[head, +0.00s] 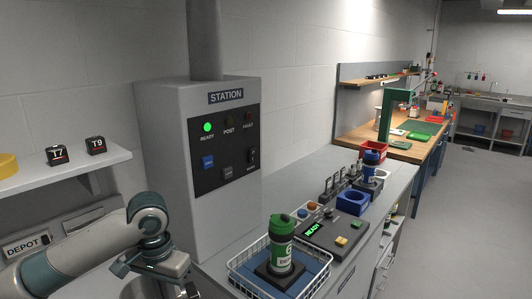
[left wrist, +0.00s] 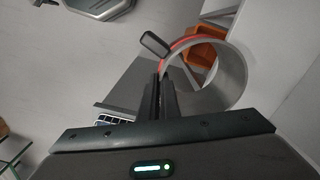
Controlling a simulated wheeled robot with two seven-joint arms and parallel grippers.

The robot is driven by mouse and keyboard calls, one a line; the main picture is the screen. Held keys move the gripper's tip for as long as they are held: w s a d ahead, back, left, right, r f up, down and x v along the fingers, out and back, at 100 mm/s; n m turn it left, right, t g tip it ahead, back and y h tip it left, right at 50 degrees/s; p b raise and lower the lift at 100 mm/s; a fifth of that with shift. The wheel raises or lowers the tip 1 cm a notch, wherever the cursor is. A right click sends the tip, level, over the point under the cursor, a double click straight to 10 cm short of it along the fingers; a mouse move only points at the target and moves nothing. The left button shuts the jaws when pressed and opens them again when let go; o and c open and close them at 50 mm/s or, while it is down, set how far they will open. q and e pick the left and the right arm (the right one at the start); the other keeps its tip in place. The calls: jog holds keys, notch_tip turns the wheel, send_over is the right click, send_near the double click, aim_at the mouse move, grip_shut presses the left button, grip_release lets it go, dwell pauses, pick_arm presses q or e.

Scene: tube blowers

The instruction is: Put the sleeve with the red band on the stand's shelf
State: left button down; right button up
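The sleeve with the red band (left wrist: 236,72) is a hollow grey ring in the left wrist view, with a red stripe along its upper left edge. My left gripper (left wrist: 164,78) has its two dark fingers close together at the sleeve's left wall and appears shut on that wall. In the head view my left gripper (head: 188,290) is at the bottom edge, partly cut off, and the sleeve cannot be made out clearly there. A pale wall shelf (head: 70,172) is at the left; I cannot tell whether it is the stand's. My right gripper is in neither view.
The shelf carries black T7 (head: 57,154) and T9 (head: 96,145) blocks and a yellow piece (head: 8,165). The grey station cabinet (head: 160,140) stands beside my left arm. A wire basket (head: 238,266) holds a green-capped canister (head: 282,240). An orange object (left wrist: 200,52) shows through the sleeve.

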pick_arm(q)
jog(key=s+d+f+n, duration=0.1)
jog(key=s+f+n, duration=0.1)
jog(key=s, duration=0.8)
jog(key=shift+s+d+n+b, duration=0.3)
jog(key=shift+s+n, duration=0.05)
jog(key=shift+n, duration=0.25)
jog(key=shift+f, duration=0.1)
dwell(1.2)
jog(key=s+f, duration=0.4)
jog(key=f, duration=1)
jog(key=shift+f, duration=0.4)
jog(key=shift+w+d, duration=0.1)
